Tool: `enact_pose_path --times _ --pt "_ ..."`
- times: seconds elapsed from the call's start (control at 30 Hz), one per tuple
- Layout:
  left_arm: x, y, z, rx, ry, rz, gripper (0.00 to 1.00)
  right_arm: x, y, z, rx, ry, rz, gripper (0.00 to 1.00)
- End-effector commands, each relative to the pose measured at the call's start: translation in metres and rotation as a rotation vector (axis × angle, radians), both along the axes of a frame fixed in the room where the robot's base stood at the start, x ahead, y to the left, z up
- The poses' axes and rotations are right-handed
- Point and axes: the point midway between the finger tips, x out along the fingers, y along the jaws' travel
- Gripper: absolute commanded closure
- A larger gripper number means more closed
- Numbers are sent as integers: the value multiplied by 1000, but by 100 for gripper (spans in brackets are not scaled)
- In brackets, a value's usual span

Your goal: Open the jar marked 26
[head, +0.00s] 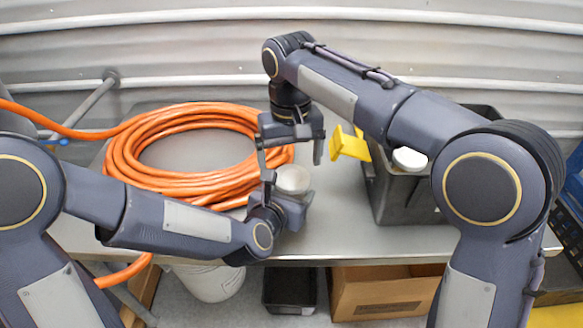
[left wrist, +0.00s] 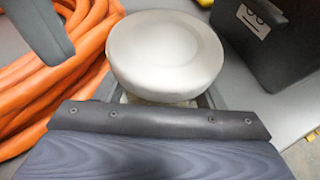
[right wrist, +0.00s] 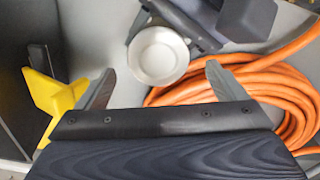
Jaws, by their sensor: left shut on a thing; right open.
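A jar with a pale, round lid (head: 293,179) is held upright between the fingers of my left gripper (head: 287,193), over the table near its front edge. In the left wrist view the lid (left wrist: 166,50) fills the upper middle and hides most of the jar body. No number shows on it. My right gripper (head: 290,157) is open and empty, just above and behind the jar. In the right wrist view the lid (right wrist: 158,54) lies ahead of and between the open fingers (right wrist: 160,90), apart from them.
A coil of orange hose (head: 125,165) lies on the left of the grey table (head: 340,230). A black bin (head: 405,206) stands at the right, with a white round-topped thing (head: 409,158) and a yellow object (head: 348,146) at it. A cardboard box (head: 385,292) is below.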

Motion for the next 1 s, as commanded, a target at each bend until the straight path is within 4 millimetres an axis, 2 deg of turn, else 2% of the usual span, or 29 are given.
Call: enact_pose_path --times 0.27,0.3,0.47,0.77,0.87,1.0 --pt "0 1 0 0 -1 2 100 0 -1 4 -2 0 -2 9" --pt "0 1 0 0 -1 2 34 1 -1 4 -2 0 -2 9" --pt "0 1 0 0 -1 2 13 1 -1 4 -2 -1 -3 9" --pt "-1 1 1 0 -2 2 12 1 -2 3 -3 -1 -3 9" --pt "-9 4 5 -2 -3 1 12 1 -2 2 -3 -1 -3 9" --pt "-29 13 15 -2 -7 2 12 1 -2 -1 -3 -1 -3 9"
